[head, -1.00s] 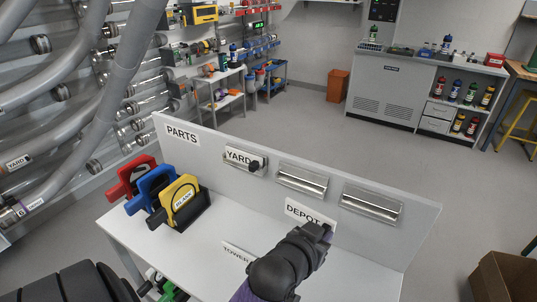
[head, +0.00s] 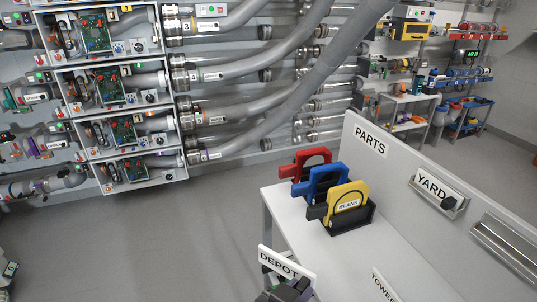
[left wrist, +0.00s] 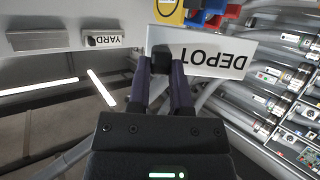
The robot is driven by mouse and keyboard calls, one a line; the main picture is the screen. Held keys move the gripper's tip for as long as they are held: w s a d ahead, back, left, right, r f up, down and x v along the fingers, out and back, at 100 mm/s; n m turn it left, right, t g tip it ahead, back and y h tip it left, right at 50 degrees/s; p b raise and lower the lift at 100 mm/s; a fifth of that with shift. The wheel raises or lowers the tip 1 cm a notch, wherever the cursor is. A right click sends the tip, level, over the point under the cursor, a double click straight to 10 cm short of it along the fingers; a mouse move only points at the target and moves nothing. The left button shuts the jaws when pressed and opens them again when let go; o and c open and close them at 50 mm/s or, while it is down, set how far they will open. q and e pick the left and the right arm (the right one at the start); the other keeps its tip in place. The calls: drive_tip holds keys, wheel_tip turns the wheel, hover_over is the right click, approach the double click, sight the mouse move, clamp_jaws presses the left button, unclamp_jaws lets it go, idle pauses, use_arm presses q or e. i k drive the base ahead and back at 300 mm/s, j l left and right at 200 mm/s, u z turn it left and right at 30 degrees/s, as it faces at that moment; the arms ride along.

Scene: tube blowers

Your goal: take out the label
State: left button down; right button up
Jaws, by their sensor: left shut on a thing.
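The white DEPOT label (head: 286,266) is at the bottom of the head view, in front of the table's near left part. My left gripper (head: 285,288) is shut on it from below; its tips are partly hidden by the label. In the left wrist view the label (left wrist: 222,57) appears upside down, with my gripper's two fingers (left wrist: 162,66) closed at one end, on a dark knob. The YARD label (head: 434,188) with a dark knob sits in a holder on the PARTS panel. A TOWER label (head: 384,285) lies on the table, cut off by the frame.
Red (head: 311,163), blue (head: 328,184) and yellow BLANK (head: 347,204) plates stand in a dark rack on the white table (head: 283,204). An empty holder (head: 506,248) is right of YARD. Tubes and blower boxes (head: 115,85) line the far wall. Floor (head: 170,245) left of the table is clear.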

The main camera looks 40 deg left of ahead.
sight(35, 99)
drive_tip(key=i+j+u, duration=0.1)
drive_tip(key=j+u, duration=0.35)
drive_tip(key=i+j+u, duration=0.15)
drive_tip(key=j+u, duration=0.3)
drive_tip(key=i+j+u, duration=0.25)
drive_tip(key=u, duration=0.2)
drive_tip(key=i+j+u, duration=0.25)
drive_tip(key=u, duration=0.25)
drive_tip(key=i+j+u, duration=0.25)
drive_tip(key=u, duration=0.2)
drive_tip(key=i+j, duration=0.2)
drive_tip(key=i, duration=0.55)
drive_tip(key=i+j, duration=0.15)
drive_tip(key=i, duration=0.55)
drive_tip(key=i+j, duration=0.2)
drive_tip(key=i, duration=0.55)
drive_tip(key=u, duration=0.05)
